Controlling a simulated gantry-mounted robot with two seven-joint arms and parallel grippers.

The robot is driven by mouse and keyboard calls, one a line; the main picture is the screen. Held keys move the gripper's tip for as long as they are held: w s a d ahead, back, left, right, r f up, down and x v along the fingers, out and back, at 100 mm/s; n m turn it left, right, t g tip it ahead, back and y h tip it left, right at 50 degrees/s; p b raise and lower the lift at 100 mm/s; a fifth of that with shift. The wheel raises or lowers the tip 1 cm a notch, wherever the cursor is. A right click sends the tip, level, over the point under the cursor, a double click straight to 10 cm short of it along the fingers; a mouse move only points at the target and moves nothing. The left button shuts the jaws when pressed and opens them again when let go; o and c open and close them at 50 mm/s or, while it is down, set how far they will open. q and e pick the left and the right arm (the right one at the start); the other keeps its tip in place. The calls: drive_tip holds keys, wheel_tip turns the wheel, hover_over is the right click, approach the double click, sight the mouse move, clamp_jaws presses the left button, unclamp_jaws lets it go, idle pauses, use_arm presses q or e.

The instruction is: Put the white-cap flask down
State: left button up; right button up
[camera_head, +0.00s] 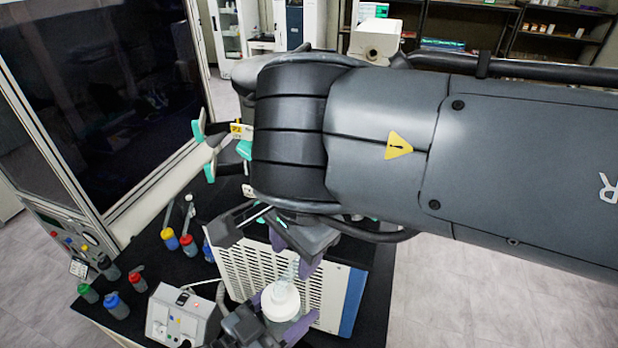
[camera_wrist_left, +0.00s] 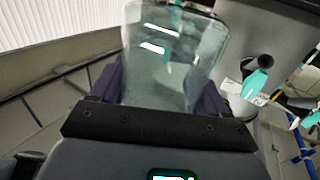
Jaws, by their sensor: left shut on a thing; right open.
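The white-cap flask (camera_head: 281,301) is low in the middle of the head view, with its pale cap upward. My left gripper (camera_head: 279,315) is shut on it. In the left wrist view, the flask's clear glass body (camera_wrist_left: 172,58) stands between the two purple fingers of that gripper (camera_wrist_left: 160,88). What lies directly under the flask is hidden, so I cannot tell whether it touches a surface. My right gripper (camera_head: 294,250) is open, just above and close to the flask cap, partly hidden by its own arm.
A white vented unit (camera_head: 240,272) stands behind the flask. A white control box (camera_head: 172,318) is to the left on the black bench (camera_head: 150,262). Several colour-capped bottles, including a blue-capped one (camera_head: 115,305), stand farther left. Teal valves (camera_head: 198,126) stick out above. My right arm covers much of the view.

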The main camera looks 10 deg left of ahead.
sight(293, 262)
drive_tip(key=shift+w+a+f, duration=0.1)
drive_tip(key=shift+a+f, duration=0.05)
drive_tip(key=shift+f, duration=1.1)
drive_tip(key=shift+w+a+f, duration=0.1)
drive_tip(key=shift+f, duration=1.1)
drive_tip(key=shift+c, duration=0.5)
clamp_jaws()
use_arm(q)
drive_tip(key=o, duration=1.2)
drive_tip(key=shift+c, duration=0.2)
drive_tip(key=shift+r, duration=0.1)
